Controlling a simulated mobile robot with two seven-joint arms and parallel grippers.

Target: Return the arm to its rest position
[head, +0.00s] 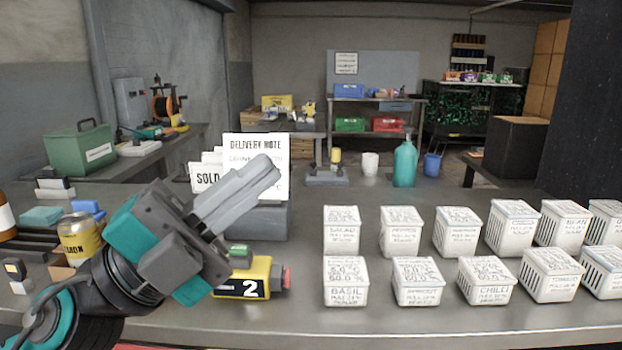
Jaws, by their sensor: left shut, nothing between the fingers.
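My left gripper (262,178) is raised above the left part of the metal counter (370,330). It points up and to the right, and its grey fingers are together with nothing between them. The fingers cover part of the delivery note card (270,142) behind them. The teal and black wrist comes in from the lower left. My right gripper is not in view.
White lidded tubs (345,282), one labelled BASIL, stand in two rows on the right. A yellow device (255,275) marked 2 sits just right of my wrist. A yellow-labelled jar (80,238) stands to its left. A teal bottle (404,164) stands farther back.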

